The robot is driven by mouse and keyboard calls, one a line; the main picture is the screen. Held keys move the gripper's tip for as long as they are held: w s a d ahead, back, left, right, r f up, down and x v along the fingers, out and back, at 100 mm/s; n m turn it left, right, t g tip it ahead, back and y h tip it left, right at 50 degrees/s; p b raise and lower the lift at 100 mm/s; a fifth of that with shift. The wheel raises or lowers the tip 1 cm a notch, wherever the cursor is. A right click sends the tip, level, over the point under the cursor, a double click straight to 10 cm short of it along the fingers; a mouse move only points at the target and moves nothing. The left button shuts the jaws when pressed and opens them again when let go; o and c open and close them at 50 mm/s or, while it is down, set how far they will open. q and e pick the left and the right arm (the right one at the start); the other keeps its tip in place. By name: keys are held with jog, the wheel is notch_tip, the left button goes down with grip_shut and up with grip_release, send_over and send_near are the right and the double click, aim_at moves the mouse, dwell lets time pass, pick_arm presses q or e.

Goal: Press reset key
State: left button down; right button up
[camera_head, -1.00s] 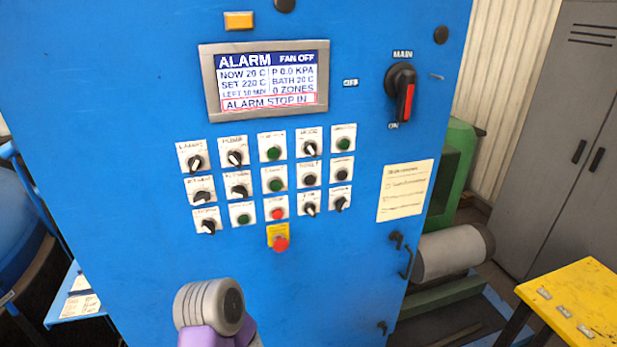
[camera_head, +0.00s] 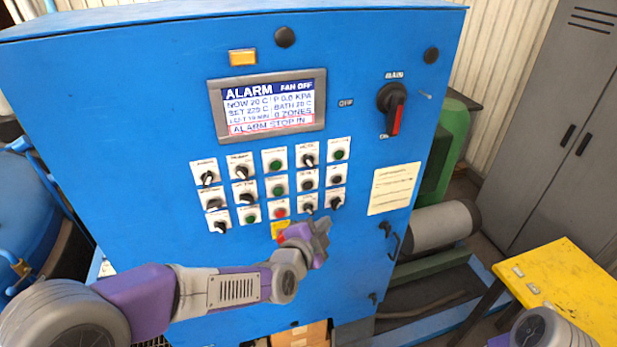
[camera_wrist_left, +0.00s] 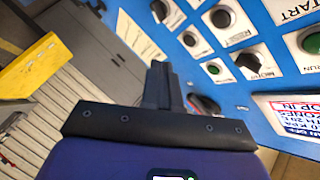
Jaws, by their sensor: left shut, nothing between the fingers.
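The blue control cabinet (camera_head: 140,120) carries rows of small keys and knobs below a screen (camera_head: 268,104) that reads ALARM and ALARM STOP IN. A black button (camera_head: 307,181) in the middle row has a label that looks like RESET, hard to read. It also shows in the left wrist view (camera_wrist_left: 222,18). My left gripper (camera_head: 324,226) is shut and empty in front of the panel, just below the lowest key row. It partly covers the red stop button (camera_head: 281,238). In the left wrist view its fingers (camera_wrist_left: 158,70) point toward the keys. My right gripper is out of view.
A main switch (camera_head: 393,105) and a paper notice (camera_head: 394,188) sit on the cabinet's right side. A yellow table (camera_head: 565,285) and grey lockers (camera_head: 560,130) stand to the right. The panel face around the keys is mostly bare.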

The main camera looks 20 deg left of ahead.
aim_at(308, 186)
pick_arm(q)
jog(key=shift+r, duration=0.7)
jog(key=shift+w+a, duration=0.1)
jog(key=w+a+b, duration=0.1)
jog(key=w, duration=0.1)
jog(key=w+a+b, duration=0.3)
jog(key=w+b, duration=0.1)
jog(key=w, duration=0.1)
jog(key=shift+w+a, duration=0.1)
jog(key=shift+a, duration=0.3)
jog(key=shift+f+b, duration=0.1)
jog(key=shift+b, duration=0.25)
dwell(1.2)
jog(key=shift+w+a+b, duration=0.2)
jog(key=shift+w+b, duration=0.15)
jog(key=shift+b, duration=0.05)
